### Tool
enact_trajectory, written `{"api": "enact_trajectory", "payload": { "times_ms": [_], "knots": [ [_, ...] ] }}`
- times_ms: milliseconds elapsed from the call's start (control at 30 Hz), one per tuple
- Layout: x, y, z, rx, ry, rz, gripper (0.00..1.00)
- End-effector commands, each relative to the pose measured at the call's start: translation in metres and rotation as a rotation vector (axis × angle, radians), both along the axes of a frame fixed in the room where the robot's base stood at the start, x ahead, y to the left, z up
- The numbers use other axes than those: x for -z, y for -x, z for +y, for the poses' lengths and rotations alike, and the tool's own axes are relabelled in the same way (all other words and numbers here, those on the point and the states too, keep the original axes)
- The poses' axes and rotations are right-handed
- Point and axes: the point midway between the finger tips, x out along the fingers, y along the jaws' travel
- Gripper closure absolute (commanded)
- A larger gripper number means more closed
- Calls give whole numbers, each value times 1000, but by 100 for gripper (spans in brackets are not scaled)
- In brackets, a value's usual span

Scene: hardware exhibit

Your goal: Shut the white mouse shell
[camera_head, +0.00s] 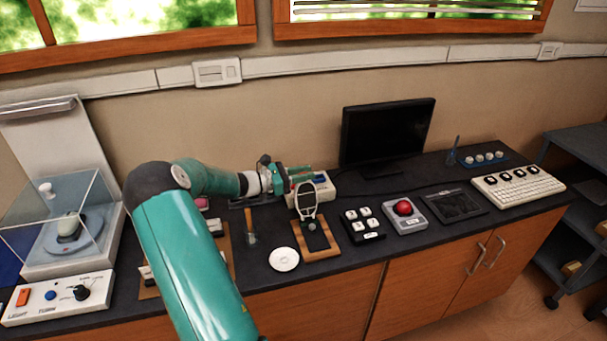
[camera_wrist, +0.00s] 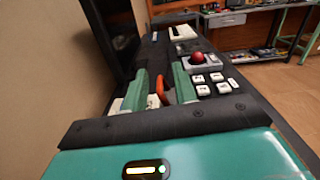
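A pale oval shell with a dark rim (camera_head: 306,194), which looks like the raised mouse shell, stands tilted up over a wood-framed dark pad (camera_head: 321,240) in the middle of the bench. In the head view, my gripper (camera_head: 300,174) is behind and slightly left of the shell, above a white box (camera_head: 322,188). The wrist view shows two green fingers apart (camera_wrist: 161,91), with a red-orange piece (camera_wrist: 160,88) visible between them. I cannot tell whether they touch it. I cannot make out the shell in the wrist view.
A monitor (camera_head: 387,132) stands behind. A white disc (camera_head: 284,259) lies front left. A clear case (camera_head: 95,215) stands far left.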

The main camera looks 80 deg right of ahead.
Motion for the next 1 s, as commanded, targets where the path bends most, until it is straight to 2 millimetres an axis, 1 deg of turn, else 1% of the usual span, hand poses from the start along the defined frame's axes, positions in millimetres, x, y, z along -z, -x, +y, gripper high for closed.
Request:
{"api": "enact_trajectory", "payload": {
  "times_ms": [167,200,267,300,333,600,733,800,1000],
  "knots": [
    [0,0,0,0,0,0,72],
    [0,0,0,0,0,0,76],
    [0,0,0,0,0,0,88],
    [0,0,0,0,0,0,96],
    [0,0,0,0,0,0,100],
    [0,0,1,-2,9,-6,100],
    [-3,4,10,-2,64,-39,100],
    [-6,9,18,-2,109,-66,100],
    [-8,14,26,-2,118,-72,100]
  ]
}}
